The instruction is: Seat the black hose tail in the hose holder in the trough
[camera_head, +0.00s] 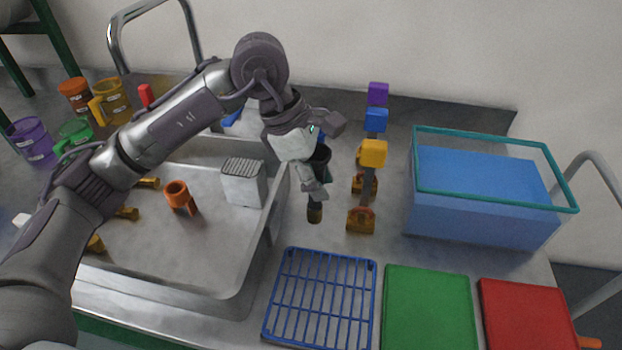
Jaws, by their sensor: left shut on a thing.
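My left gripper (317,192) reaches down over the bench just right of the metal trough (262,262). An orange ring-shaped piece, which may be the hose holder (178,195), stands in the trough, well left of the gripper. My right gripper is not in view.
A white block with a ribbed top (242,184) stands in the trough between the orange piece and the gripper. Upright coloured-handled pieces (373,153) stand close right of the gripper. A blue rack (320,300) lies in front, and a blue bin (480,205) stands right.

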